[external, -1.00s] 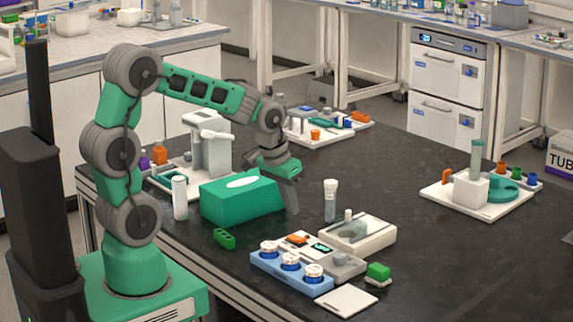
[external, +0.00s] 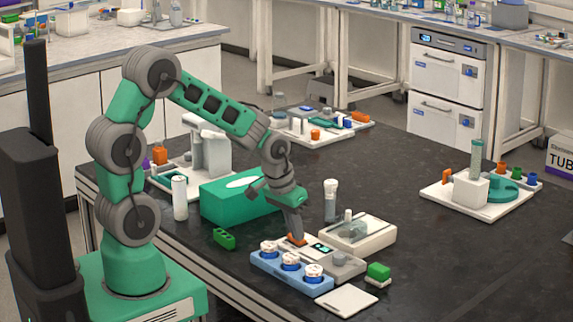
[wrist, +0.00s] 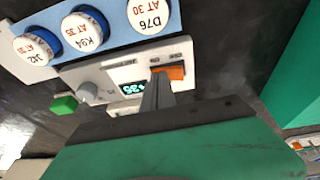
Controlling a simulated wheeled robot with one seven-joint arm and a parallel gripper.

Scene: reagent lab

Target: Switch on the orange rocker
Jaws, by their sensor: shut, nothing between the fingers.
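The orange rocker (wrist: 176,73) sits on the top of a pale instrument (wrist: 118,76) with a lit display (wrist: 132,89) and a grey knob. In the external view the rocker (external: 297,239) is at the instrument's far left end, partly covered by my fingers. My gripper (external: 296,234) points down with its fingers closed and empty. In the wrist view the fingertips (wrist: 158,77) are at the rocker's edge, over or against it; I cannot tell whether they press it. The rocker's on or off state is not clear.
A blue rack (external: 262,266) with three labelled, white-capped vials stands directly in front of the instrument. A green box (external: 228,204) is behind left, a white-topped tube (external: 330,200) and a pale balance-like device (external: 375,238) behind right.

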